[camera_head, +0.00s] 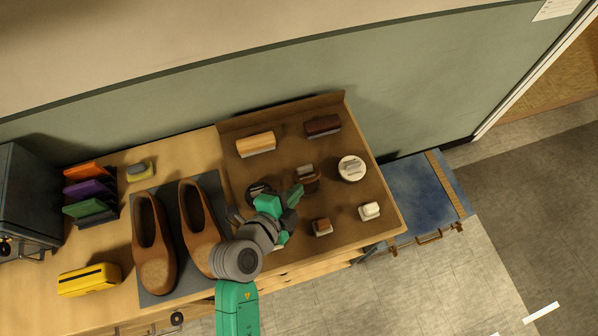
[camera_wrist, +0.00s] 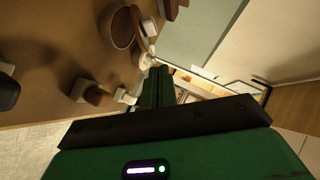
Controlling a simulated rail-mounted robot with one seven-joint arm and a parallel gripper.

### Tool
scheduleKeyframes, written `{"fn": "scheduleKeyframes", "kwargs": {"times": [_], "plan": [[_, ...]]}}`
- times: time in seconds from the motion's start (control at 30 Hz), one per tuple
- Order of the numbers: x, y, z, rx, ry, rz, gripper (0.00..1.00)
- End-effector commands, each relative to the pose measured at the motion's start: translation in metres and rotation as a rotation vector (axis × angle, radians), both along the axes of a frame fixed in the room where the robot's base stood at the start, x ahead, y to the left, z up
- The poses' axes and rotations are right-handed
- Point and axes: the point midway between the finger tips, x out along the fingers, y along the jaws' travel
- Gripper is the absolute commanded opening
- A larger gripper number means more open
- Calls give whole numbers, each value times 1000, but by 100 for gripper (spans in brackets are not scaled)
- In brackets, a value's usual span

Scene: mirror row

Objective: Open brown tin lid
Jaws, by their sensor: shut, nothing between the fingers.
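The brown tin (camera_head: 306,181) stands near the middle of the brown tray (camera_head: 276,222) in the head view. It also shows at the top of the wrist view (camera_wrist: 118,30), where its round top looks dark, with a flat brown piece beside it. That piece looks like a raised lid, but I cannot tell its exact angle. My gripper (camera_head: 297,191) is shut and empty, just below and left of the brown tin in the head view. Its green fingers (camera_wrist: 158,75) point away in the wrist view. I cannot tell whether they touch the tin.
A white-topped tin (camera_head: 350,167) stands right of the brown tin. A dark round tin (camera_head: 257,188) is partly hidden by my arm. Brushes (camera_head: 256,144) (camera_head: 323,126) lie behind. Brown shoes (camera_head: 153,243) stand on a grey mat at left.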

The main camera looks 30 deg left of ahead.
Motion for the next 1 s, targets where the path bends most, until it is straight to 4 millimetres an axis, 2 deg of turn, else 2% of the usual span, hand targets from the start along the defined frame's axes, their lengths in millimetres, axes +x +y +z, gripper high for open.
{"fn": "scheduleKeyframes", "kwargs": {"times": [0.2, 0.4, 0.6, 1.0], "plan": [[43, -4, -16, 0, 1, 0, 0], [58, 14, -35, -1, 1, 2, 0], [63, 20, -42, -2, 1, 1, 0], [62, 24, -42, -1, 0, 8, 0]]}}
